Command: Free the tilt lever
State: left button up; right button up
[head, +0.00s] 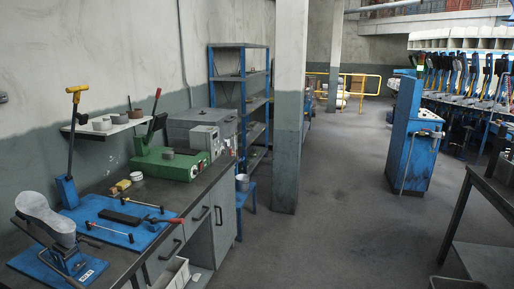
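Neither of my grippers is in view. No part is clearly marked as the tilt lever, so I cannot tell which one it is. A grey shoe-shaped form (45,216) sits tilted on a metal stand on a blue plate (30,264) at the lower left. A lever with a red grip (156,101) leans up from a green machine (170,165) further back. A red-handled tool (165,220) lies near the bench edge.
The workbench (200,195) runs along the left wall. A blue board (125,212) on it holds thin rods and a black block. A grey box (203,125) stands behind the green machine. A pillar (290,110) and blue cabinet (413,150) flank clear floor (335,190). A dark table (490,195) is at right.

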aim_at(95, 244)
jog(key=u, duration=1.1)
